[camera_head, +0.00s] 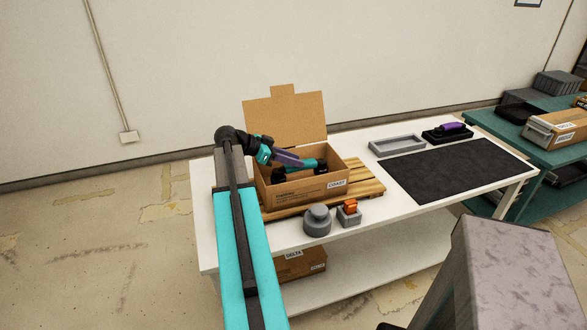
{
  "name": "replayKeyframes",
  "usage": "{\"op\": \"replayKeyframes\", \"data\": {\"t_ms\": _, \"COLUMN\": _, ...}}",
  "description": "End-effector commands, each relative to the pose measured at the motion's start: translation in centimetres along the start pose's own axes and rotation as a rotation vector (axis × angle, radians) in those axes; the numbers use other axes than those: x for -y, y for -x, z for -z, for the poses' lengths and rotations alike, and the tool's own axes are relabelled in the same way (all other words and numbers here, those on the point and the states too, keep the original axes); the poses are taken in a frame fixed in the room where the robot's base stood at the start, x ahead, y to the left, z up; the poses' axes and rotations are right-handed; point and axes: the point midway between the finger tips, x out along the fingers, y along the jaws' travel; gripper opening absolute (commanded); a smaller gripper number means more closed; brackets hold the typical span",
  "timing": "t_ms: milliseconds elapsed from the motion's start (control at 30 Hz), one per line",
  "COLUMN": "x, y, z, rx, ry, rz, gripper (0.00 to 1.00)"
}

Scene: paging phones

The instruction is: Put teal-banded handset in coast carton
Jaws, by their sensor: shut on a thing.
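The coast carton (312,191) is an open cardboard box with its back flap raised and a "COAST" label on its front. It stands on a wooden slatted board on the white table. The teal-banded handset (307,165) has black ends and lies level within the carton's opening, with its lower part hidden by the front wall. My gripper (296,163) reaches in from the left over the carton's rim and is shut on the handset. Whether the handset touches the carton floor cannot be told.
A grey knob-like object (317,219) and a grey block with an orange top (349,213) stand in front of the carton. A grey tray (397,145), a purple-banded handset (452,127) and a dark mat (455,170) lie right. A "DELTA" carton (301,264) sits below.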

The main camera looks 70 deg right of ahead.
Motion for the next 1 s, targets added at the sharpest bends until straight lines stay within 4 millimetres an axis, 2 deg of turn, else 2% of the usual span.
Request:
{"op": "replayKeyframes", "data": {"t_ms": 167, "x": 0.0, "y": -0.3, "z": -0.5, "rx": -0.001, "ry": 0.000, "rz": 0.000, "gripper": 0.00}}
{"op": "replayKeyframes", "data": {"t_ms": 500, "x": 0.2, "y": -1.8, "z": -2.9, "rx": -0.001, "ry": 0.000, "rz": -0.002, "gripper": 0.00}}
{"op": "replayKeyframes", "data": {"t_ms": 767, "x": 0.2, "y": -2.0, "z": -3.1, "rx": -0.001, "ry": -0.001, "rz": -0.001, "gripper": 0.00}}
{"op": "replayKeyframes", "data": {"t_ms": 800, "x": 0.2, "y": -2.0, "z": -3.2, "rx": 0.001, "ry": -0.001, "rz": -0.001, "gripper": 0.29}}
{"op": "replayKeyframes", "data": {"t_ms": 900, "x": 0.2, "y": -2.0, "z": -3.2, "rx": 0.001, "ry": -0.001, "rz": -0.001, "gripper": 0.46}}
{"op": "replayKeyframes", "data": {"t_ms": 1000, "x": 0.2, "y": -2.0, "z": -3.1, "rx": 0.001, "ry": -0.001, "rz": -0.001, "gripper": 0.46}}
